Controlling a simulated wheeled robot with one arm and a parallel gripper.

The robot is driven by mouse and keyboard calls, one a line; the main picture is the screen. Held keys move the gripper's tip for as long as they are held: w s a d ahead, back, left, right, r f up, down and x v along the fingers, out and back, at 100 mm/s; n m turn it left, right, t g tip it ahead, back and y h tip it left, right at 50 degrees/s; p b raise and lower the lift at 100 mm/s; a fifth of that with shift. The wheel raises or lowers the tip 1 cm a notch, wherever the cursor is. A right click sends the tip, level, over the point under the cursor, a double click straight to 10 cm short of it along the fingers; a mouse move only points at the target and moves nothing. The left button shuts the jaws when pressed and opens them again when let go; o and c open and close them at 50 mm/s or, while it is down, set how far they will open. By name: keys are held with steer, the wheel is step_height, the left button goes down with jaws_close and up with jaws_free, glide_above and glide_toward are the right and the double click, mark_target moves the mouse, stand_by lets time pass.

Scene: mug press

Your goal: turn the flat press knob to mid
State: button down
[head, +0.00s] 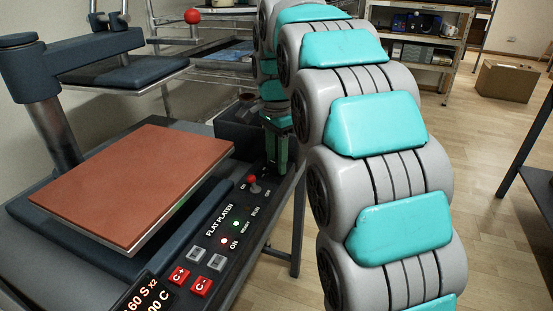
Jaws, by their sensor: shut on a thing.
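My gripper (277,158) points down at the far end of the flat press's control panel (215,222). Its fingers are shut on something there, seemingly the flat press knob. The knob itself is hidden behind the fingers, so its pointer and setting cannot be read. The panel is marked FLAT PLATEN. It has a red-tipped toggle switch (252,181) marked ON and OFF, small lamps, and red C+ (179,276) and C- (201,286) buttons.
The press's orange-brown platen pad (135,182) lies left of the panel. The raised upper plate (123,73) and its column stand at the back left. A red ball-ended handle (192,16) is above. A cardboard box (506,80) sits on the floor far right.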

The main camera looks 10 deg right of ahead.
mark_target(276, 163)
steer(key=shift+n, duration=1.6)
steer(key=shift+c, duration=2.1)
jaws_free()
steer(key=shift+r, duration=0.1)
steer(key=shift+r, duration=3.8)
steer(key=s+f+n, duration=0.3)
steer(key=s+f, duration=0.3)
steer(key=s, duration=0.5)
steer(key=s+f+n+g, duration=0.1)
steer(key=s+f+n, duration=0.3)
steer(key=s+f, duration=0.3)
steer(key=s+f+n, duration=0.3)
steer(key=s+f, duration=0.4)
steer(key=s, duration=1)
steer(key=shift+s+n+g, duration=0.25)
steer(key=shift+n+g, duration=0.15)
